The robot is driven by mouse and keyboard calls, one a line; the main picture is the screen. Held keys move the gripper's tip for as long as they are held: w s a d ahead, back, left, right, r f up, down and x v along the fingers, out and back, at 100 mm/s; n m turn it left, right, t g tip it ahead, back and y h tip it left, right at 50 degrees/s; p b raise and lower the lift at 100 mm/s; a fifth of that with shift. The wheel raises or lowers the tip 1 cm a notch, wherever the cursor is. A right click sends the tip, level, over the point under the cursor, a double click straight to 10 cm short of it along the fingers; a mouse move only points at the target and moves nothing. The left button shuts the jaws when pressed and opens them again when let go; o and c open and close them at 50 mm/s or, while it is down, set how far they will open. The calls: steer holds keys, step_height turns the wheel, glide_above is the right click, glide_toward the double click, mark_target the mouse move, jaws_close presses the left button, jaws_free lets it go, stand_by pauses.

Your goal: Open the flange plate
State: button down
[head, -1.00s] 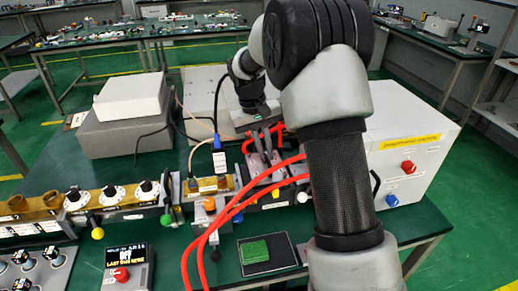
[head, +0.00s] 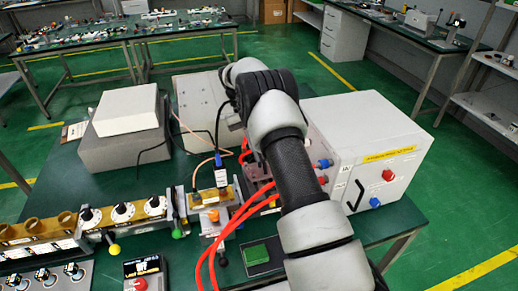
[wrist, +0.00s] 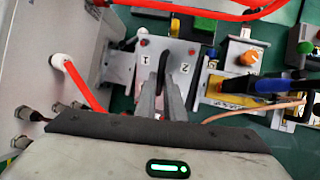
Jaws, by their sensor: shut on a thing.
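The light metal flange plate (wrist: 147,52), marked 1 and 2, shows in the middle of the wrist view, with red-headed screws and a dark upright handle (wrist: 165,63). My gripper (wrist: 161,87) has its two grey fingers closed about this handle. The lower part of the handle and the plate near it are hidden by the fingers. In the head view my arm covers my gripper and most of the plate. I cannot tell how far the plate stands from its seat.
A white cabinet (head: 378,125) with red and blue knobs stands right of my arm. Red hoses (head: 240,225) loop in front of the work spot. An orange-knobbed block (wrist: 243,58) and a blue-plugged yellow unit (wrist: 232,90) sit beside the plate. Grey boxes (head: 125,150) stand at the left.

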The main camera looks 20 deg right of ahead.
steer(key=shift+w+r+g+p, duration=0.15)
steer(key=shift+w+g+p, duration=0.15)
steer(key=shift+w+p, duration=0.05)
stand_by(0.4)
steer(key=c, duration=1.8)
jaws_free()
steer(key=shift+c, duration=0.2)
steer(key=shift+r, duration=0.1)
step_height(320, 180, up, 10)
steer(key=shift+b, duration=0.35)
